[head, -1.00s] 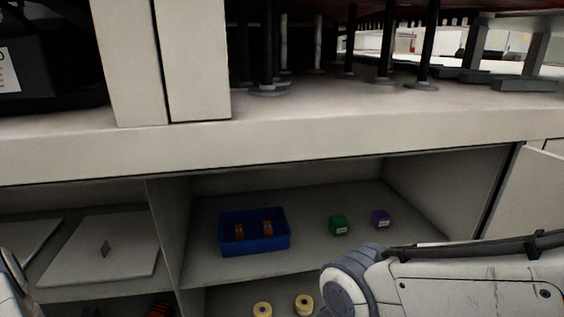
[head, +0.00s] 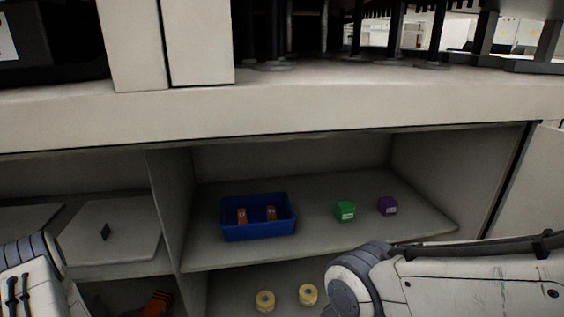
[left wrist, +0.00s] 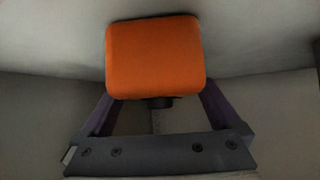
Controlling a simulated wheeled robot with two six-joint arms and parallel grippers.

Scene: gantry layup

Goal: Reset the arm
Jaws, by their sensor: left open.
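My left gripper (left wrist: 157,118) shows in the left wrist view with its two dark fingers apart. An orange, rounded block-like thing (left wrist: 154,58) is close to the camera and covers the fingertip area; I cannot tell whether it touches the fingers. Part of my left arm (head: 35,280) enters the head view at the lower left, with its gripper out of frame. My right arm (head: 450,280) crosses the lower right of the head view; its gripper is not in view.
The upper shelf holds a blue bin (head: 258,231) with two orange-brown items, a green cube (head: 345,211) and a purple cube (head: 387,206). The lower shelf has two yellow rolls (head: 265,301) and an orange object (head: 158,303). A white panel (head: 110,240) lies in the left compartment.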

